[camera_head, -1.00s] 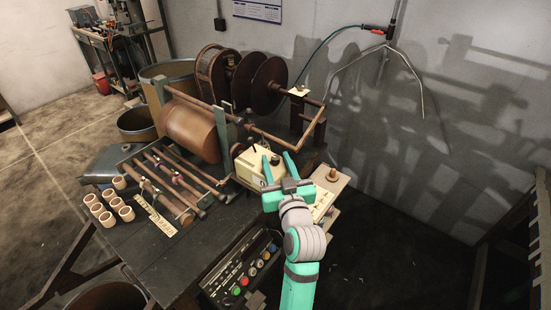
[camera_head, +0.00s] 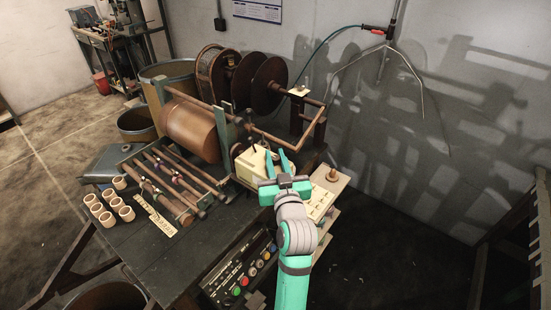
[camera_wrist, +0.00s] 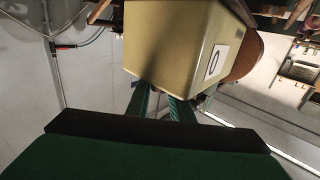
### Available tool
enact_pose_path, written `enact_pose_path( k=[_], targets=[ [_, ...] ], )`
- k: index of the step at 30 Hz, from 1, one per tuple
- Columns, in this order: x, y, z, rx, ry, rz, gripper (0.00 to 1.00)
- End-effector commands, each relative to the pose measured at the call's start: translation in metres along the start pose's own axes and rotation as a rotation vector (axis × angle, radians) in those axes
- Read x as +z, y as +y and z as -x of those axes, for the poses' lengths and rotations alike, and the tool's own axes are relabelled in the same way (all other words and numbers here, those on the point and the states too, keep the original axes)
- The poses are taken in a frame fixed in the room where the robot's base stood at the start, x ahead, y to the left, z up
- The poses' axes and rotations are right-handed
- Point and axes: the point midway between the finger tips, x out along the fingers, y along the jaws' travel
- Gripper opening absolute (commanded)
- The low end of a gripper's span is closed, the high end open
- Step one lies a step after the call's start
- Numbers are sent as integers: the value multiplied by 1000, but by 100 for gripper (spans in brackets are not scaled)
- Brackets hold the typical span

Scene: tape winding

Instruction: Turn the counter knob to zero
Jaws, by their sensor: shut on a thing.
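The counter is a cream box (camera_head: 252,166) at the right end of the winding machine. It also fills the upper middle of the wrist view (camera_wrist: 172,42), where a white label with a dark zero-like mark (camera_wrist: 216,60) shows on one face. My gripper (camera_head: 276,160) is at the box's right side, its two teal fingers pointing toward it. In the wrist view the fingers (camera_wrist: 158,104) reach behind the lower edge of the box, and their tips are hidden. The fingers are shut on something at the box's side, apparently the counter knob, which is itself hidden.
The large brown drum (camera_head: 190,128) and rods (camera_head: 165,185) lie left. A button panel (camera_head: 245,270) is below. Several pale rings (camera_head: 108,205) sit on the table. The floor at right is open.

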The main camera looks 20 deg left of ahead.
Motion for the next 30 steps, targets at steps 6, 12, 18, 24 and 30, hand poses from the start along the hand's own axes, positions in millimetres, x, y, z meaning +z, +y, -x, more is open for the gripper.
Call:
enact_pose_path(
  k=[6, 12, 18, 24, 30],
  targets=[
    [1, 0, 0, 47, 0, 0, 0],
    [1, 0, 1, 52, 0, 0, 0],
    [1, 0, 1, 51, 0, -1, 39],
    [0, 0, 0, 51, 1, 0, 39],
    [1, 0, 7, 51, 1, -1, 39]
  ],
)
